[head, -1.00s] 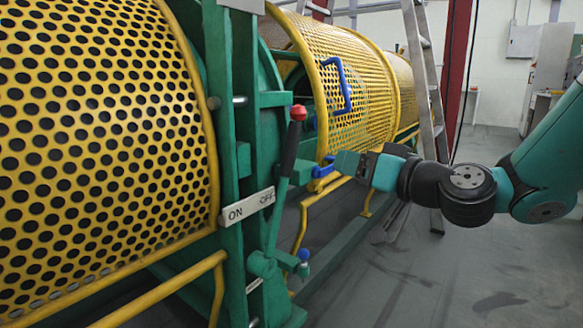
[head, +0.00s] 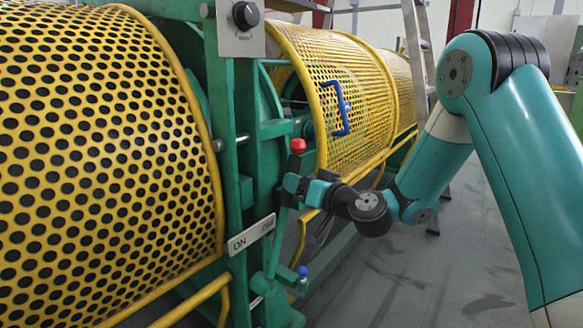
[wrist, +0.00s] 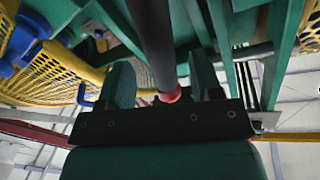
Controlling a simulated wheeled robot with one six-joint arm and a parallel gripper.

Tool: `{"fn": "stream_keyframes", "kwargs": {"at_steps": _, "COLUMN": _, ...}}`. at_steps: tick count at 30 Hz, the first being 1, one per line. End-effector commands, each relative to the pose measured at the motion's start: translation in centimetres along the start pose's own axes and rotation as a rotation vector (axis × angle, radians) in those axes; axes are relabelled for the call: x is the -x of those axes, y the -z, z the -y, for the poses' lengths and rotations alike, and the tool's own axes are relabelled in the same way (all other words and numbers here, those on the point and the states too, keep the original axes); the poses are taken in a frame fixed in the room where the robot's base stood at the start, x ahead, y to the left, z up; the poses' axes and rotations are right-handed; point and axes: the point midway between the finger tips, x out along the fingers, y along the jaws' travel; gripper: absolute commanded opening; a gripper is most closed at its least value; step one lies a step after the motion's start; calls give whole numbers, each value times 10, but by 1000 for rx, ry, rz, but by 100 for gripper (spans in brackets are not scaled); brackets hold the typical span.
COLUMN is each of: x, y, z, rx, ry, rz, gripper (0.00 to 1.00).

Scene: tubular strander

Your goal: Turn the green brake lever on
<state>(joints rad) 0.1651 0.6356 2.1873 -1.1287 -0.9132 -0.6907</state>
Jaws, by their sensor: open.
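The brake lever has a red knob (head: 298,146), a black grip (head: 293,164) and a green rod (head: 273,262). It stands nearly upright at the OFF end of the ON/OFF plate (head: 251,235). My gripper (head: 289,188) is open at the lever's upper part, below the knob, and hides part of the grip. In the wrist view the black grip (wrist: 152,38) runs between the two open fingers (wrist: 162,80), with the red knob (wrist: 171,95) near the palm. I cannot tell whether a finger touches the lever.
A yellow perforated drum guard (head: 100,160) fills the left. A second yellow mesh guard with a blue handle (head: 338,108) stands behind my gripper. A control box with a black knob (head: 245,15) is above. Yellow rails (head: 190,302) run low. Grey floor at right is free.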

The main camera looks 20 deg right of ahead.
Motion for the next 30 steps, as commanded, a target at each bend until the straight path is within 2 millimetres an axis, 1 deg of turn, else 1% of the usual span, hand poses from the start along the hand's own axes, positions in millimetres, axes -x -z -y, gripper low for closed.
{"fn": "stream_keyframes", "kwargs": {"at_steps": 1, "x": -10, "y": 4, "z": 3, "rx": 2, "ry": 3, "rz": -1, "gripper": 59}}
{"fn": "stream_keyframes", "kwargs": {"at_steps": 3, "x": -20, "y": 2, "z": 2, "rx": 0, "ry": 3, "rz": 0, "gripper": 59}}
{"fn": "stream_keyframes", "kwargs": {"at_steps": 7, "x": -32, "y": 1, "z": 1, "rx": 0, "ry": 2, "rz": 0, "gripper": 59}}
{"fn": "stream_keyframes", "kwargs": {"at_steps": 11, "x": -36, "y": 0, "z": 0, "rx": -1, "ry": 0, "rz": 0, "gripper": 59}}
{"fn": "stream_keyframes", "kwargs": {"at_steps": 18, "x": -37, "y": 0, "z": 0, "rx": -1, "ry": 0, "rz": -1, "gripper": 59}}
{"fn": "stream_keyframes", "kwargs": {"at_steps": 20, "x": -37, "y": 0, "z": 0, "rx": -1, "ry": 0, "rz": 0, "gripper": 45}}
{"fn": "stream_keyframes", "kwargs": {"at_steps": 21, "x": -37, "y": 0, "z": 0, "rx": -1, "ry": 0, "rz": 0, "gripper": 36}}
{"fn": "stream_keyframes", "kwargs": {"at_steps": 23, "x": -37, "y": 0, "z": 0, "rx": -1, "ry": 0, "rz": 0, "gripper": 22}}
{"fn": "stream_keyframes", "kwargs": {"at_steps": 24, "x": -37, "y": 0, "z": 0, "rx": -1, "ry": -1, "rz": 0, "gripper": 13}}
{"fn": "stream_keyframes", "kwargs": {"at_steps": 26, "x": -37, "y": 0, "z": 0, "rx": -1, "ry": -1, "rz": 0, "gripper": 0}}
{"fn": "stream_keyframes", "kwargs": {"at_steps": 30, "x": -37, "y": 0, "z": -1, "rx": 2, "ry": -2, "rz": -2, "gripper": 0}}
